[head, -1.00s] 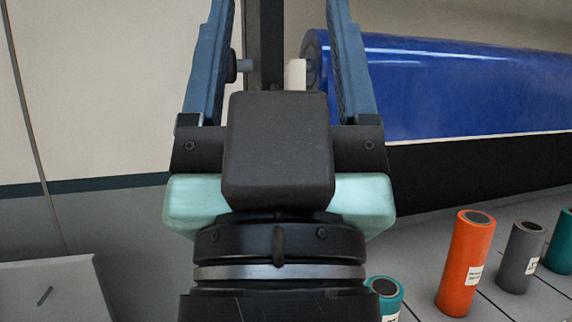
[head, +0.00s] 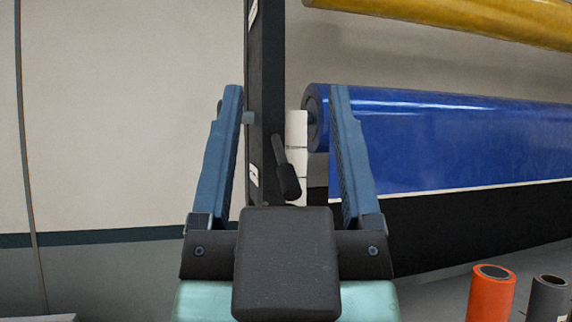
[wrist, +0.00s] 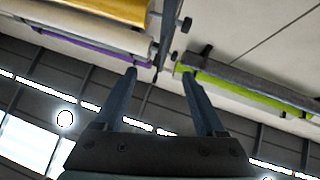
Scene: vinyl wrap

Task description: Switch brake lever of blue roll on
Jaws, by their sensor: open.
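The blue roll (head: 440,140) lies level on the right in the head view, its left end at a white bracket (head: 297,130) beside a dark upright post (head: 265,60). A black lever (head: 287,180) hangs slanting down at the post, just below and left of the roll's end. My gripper (head: 286,92) is open and empty. In the head view its two blue fingers stand on either side of the post and lever, with the right finger overlapping the roll's left end. In the wrist view my gripper (wrist: 158,75) points up towards the rack; I cannot tell the depth gap to the lever.
A yellow roll (head: 460,18) is above the blue one. Orange (head: 491,292) and grey (head: 548,298) small rolls stand at lower right. The wrist view shows purple (wrist: 85,48) and green (wrist: 250,92) rolls. The wall left of the post is clear.

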